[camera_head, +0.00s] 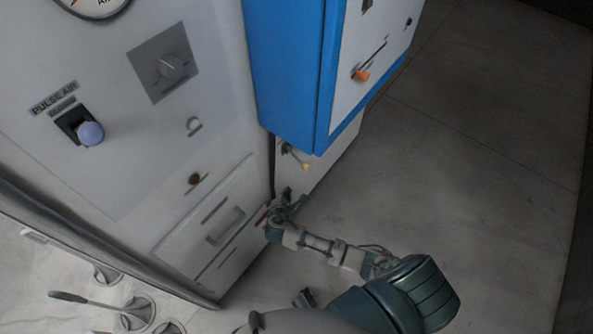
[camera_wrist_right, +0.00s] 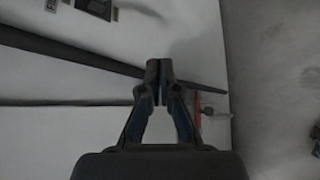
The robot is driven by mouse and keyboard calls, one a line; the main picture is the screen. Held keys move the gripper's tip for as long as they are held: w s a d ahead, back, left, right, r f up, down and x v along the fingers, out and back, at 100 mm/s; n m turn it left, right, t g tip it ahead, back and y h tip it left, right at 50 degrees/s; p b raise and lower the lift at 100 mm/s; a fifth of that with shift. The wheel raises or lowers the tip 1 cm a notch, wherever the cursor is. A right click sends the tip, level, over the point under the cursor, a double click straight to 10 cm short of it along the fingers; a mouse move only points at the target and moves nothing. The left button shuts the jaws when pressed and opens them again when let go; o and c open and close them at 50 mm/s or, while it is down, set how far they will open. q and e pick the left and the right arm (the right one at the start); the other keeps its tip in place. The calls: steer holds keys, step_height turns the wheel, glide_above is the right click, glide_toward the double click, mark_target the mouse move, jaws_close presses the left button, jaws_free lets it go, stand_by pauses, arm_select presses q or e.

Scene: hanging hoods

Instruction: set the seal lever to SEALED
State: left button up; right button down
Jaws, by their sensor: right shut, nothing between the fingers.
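No SEALED label is readable, so I cannot tell for certain which part is the seal lever. A small red lever (camera_wrist_right: 198,108) shows just right of my right gripper (camera_wrist_right: 159,98) in the right wrist view. It seems to be the red bit (camera_head: 261,216) by the cabinet's lower corner in the head view. My right gripper (camera_head: 283,203) is shut and empty close beside it; contact cannot be told. A yellow-tipped lever (camera_head: 303,166) sits above the gripper, under the blue cabinet. My left gripper is out of view.
The blue cabinet (camera_head: 286,70) overhangs at top, with an orange-knobbed slider (camera_head: 361,76). The grey panel (camera_head: 120,180) at left carries a blue knob (camera_head: 90,133) and a drawer-like handle (camera_head: 225,226). A dark-handled lever (camera_head: 68,297) stands at bottom left. Floor (camera_head: 480,170) at right is clear.

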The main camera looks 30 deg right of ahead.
mark_target(298, 159)
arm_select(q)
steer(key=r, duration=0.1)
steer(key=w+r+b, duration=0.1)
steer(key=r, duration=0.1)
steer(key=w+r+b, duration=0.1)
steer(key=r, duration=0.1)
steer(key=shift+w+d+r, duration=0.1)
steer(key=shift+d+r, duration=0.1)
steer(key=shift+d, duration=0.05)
arm_select(e)
steer(key=w+d+f, duration=0.3)
steer(key=w+d, duration=0.3)
steer(key=d, duration=0.3)
steer(key=shift+w+f, duration=0.25)
steer(key=shift+w, duration=0.1)
steer(key=shift+r, duration=0.1)
